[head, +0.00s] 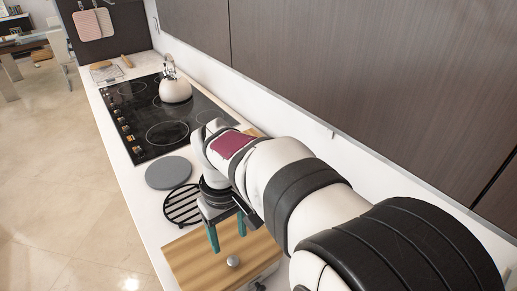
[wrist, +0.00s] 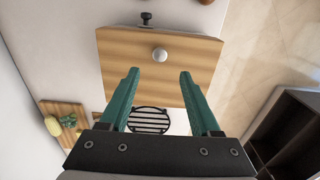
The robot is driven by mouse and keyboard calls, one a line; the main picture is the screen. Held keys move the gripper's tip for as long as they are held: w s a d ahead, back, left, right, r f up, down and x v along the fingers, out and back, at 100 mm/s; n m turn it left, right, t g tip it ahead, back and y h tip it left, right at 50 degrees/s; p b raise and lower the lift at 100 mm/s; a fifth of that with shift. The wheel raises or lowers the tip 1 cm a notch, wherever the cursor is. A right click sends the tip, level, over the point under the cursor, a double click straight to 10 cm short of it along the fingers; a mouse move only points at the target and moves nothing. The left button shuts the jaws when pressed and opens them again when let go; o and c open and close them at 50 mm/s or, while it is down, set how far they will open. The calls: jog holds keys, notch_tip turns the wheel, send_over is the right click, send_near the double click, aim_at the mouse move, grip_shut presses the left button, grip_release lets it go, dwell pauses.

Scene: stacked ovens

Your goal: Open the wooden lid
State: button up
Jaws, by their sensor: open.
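The wooden lid (head: 195,262) is a striped light-brown board with a round metal knob (head: 233,262), low in the head view on the white counter. In the wrist view the lid (wrist: 200,52) lies ahead of the fingers, with the knob (wrist: 160,54) between and beyond the fingertips. My gripper (head: 227,238) has two green fingers, spread apart with nothing between them. It hangs over the lid's edge on the stove side, apart from the knob. In the wrist view my gripper (wrist: 159,74) partly covers the lid. The lid appears closed.
A black round rack (head: 182,205) and a grey disc (head: 168,172) lie between lid and stove. A kettle (head: 175,91) stands on the black cooktop (head: 130,106). A board with food (wrist: 65,106) lies left in the wrist view. Dark cabinets (head: 370,75) overhang the counter.

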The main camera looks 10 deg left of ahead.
aim_at(233, 259)
notch_tip(233, 259, down, 8)
jog(key=shift+f, duration=0.25)
grip_shut()
dwell(1.3)
